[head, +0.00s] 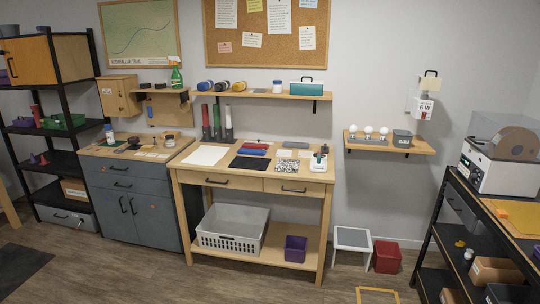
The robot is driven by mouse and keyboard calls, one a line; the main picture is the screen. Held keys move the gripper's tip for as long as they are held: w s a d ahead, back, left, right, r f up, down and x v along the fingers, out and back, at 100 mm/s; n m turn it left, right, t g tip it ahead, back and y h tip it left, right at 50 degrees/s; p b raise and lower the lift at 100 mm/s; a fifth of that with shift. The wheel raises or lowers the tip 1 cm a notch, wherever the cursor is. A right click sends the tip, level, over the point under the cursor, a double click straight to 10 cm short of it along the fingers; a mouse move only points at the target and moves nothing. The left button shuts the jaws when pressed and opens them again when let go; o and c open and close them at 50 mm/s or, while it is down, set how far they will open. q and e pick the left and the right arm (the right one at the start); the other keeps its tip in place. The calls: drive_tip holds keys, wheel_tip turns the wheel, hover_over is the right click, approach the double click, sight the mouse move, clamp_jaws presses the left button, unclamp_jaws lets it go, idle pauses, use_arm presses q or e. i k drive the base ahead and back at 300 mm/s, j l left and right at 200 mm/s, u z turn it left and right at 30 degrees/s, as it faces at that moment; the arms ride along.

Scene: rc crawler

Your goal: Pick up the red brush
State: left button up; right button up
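A small, long red item (257,145) lies on the wooden workbench (205,174) near the middle of the picture, behind a blue item (252,152). It may be the red brush, but it is too small to tell. A tall red cylinder (205,117) stands at the back of the bench beside a green and a grey one. Another upright red thing (37,112) is on the left black shelf. Neither of my grippers is in view.
A dark mat (250,163) and a white sheet (205,155) lie on the bench. A blue-grey cabinet (130,205) stands left of it. A white step stool (352,239) and red bin (387,257) stand right of it. The floor in front is mostly clear.

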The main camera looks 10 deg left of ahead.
sight(96, 143)
drive_tip(key=i+u, duration=0.1)
drive_tip(key=i, duration=0.45)
drive_tip(key=i+l+u, duration=0.1)
drive_tip(key=i, duration=0.45)
drive_tip(key=i+l+u, duration=0.15)
drive_tip(key=i, duration=0.4)
drive_tip(key=i+j+u, duration=0.2)
drive_tip(key=i+u, duration=0.95)
drive_tip(key=i+l+u, duration=0.2)
drive_tip(key=i+u, duration=0.2)
drive_tip(key=i+l, duration=0.1)
drive_tip(key=i, duration=0.85)
drive_tip(key=j+z, duration=0.1)
drive_tip(key=z, duration=0.4)
drive_tip(key=i, duration=0.05)
